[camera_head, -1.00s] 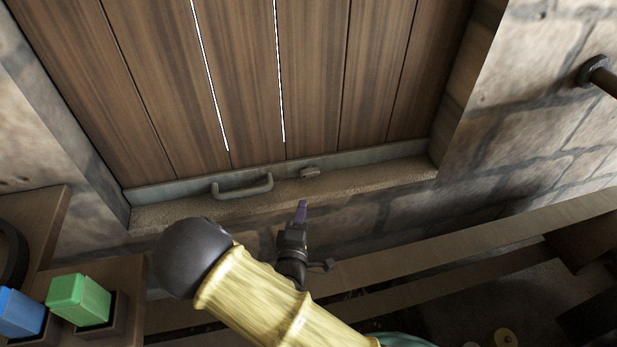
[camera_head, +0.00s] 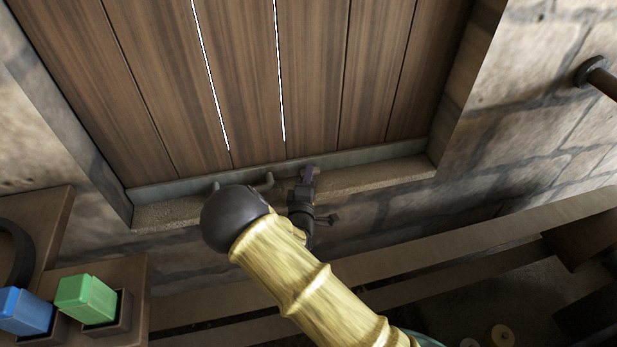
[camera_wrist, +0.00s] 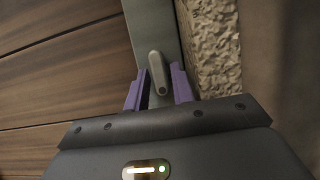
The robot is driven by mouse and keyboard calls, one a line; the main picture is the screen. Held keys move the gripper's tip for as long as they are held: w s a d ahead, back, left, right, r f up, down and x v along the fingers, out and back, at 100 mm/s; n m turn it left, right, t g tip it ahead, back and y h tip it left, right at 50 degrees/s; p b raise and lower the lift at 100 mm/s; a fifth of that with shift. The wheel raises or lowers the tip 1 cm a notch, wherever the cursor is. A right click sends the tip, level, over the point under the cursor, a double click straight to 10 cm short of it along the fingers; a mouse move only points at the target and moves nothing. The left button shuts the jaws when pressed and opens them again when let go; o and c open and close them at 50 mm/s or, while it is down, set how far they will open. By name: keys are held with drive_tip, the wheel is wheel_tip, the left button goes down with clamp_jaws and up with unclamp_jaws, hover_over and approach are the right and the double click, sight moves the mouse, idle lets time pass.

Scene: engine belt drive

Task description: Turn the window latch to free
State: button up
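The window latch (camera_wrist: 157,73) is a small rounded grey tab on the metal strip along the bottom of the wooden shutter (camera_head: 255,80). In the wrist view it lies between the two purple fingertips of my gripper (camera_wrist: 158,90), which are spread apart with a gap on each side of it. In the head view my gripper (camera_head: 309,173) is at the sill where the latch sits, and it hides the latch.
The stone sill (camera_head: 380,177) runs under the shutter, with stone wall on both sides. A green block (camera_head: 86,298) and a blue block (camera_head: 25,311) stand in holders at lower left. A dark rod (camera_head: 597,74) sticks out of the wall at upper right.

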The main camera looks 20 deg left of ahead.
clamp_jaws()
drive_tip(key=shift+m, duration=0.3)
drive_tip(key=m+g, duration=0.1)
drive_tip(key=m, duration=0.1)
drive_tip(key=shift+r+m, duration=0.15)
drive_tip(key=shift+m, duration=0.25)
drive_tip(key=m+g, duration=0.2)
drive_tip(key=shift+d+m+y, duration=0.15)
drive_tip(key=shift+m+y, duration=0.15)
drive_tip(key=shift+m, duration=0.1)
drive_tip(key=m+g+b, duration=0.1)
drive_tip(key=m, duration=0.1)
drive_tip(key=m+y+b, duration=0.1)
drive_tip(key=m+b, duration=0.1)
drive_tip(key=shift+w+d+g+y, duration=0.1)
drive_tip(key=shift+d+g+y, duration=0.05)
drive_tip(key=shift+g+y, duration=0.2)
drive_tip(key=m+g+y+b, duration=0.1)
drive_tip(key=b, duration=0.1)
drive_tip(key=m+y+b, duration=0.1)
drive_tip(key=m, duration=0.1)
drive_tip(key=shift+d+r+g+b, duration=0.1)
drive_tip(key=shift+r+g+b, duration=0.05)
drive_tip(key=shift+g+b, duration=0.25)
unclamp_jaws()
drive_tip(key=shift+r, duration=0.1)
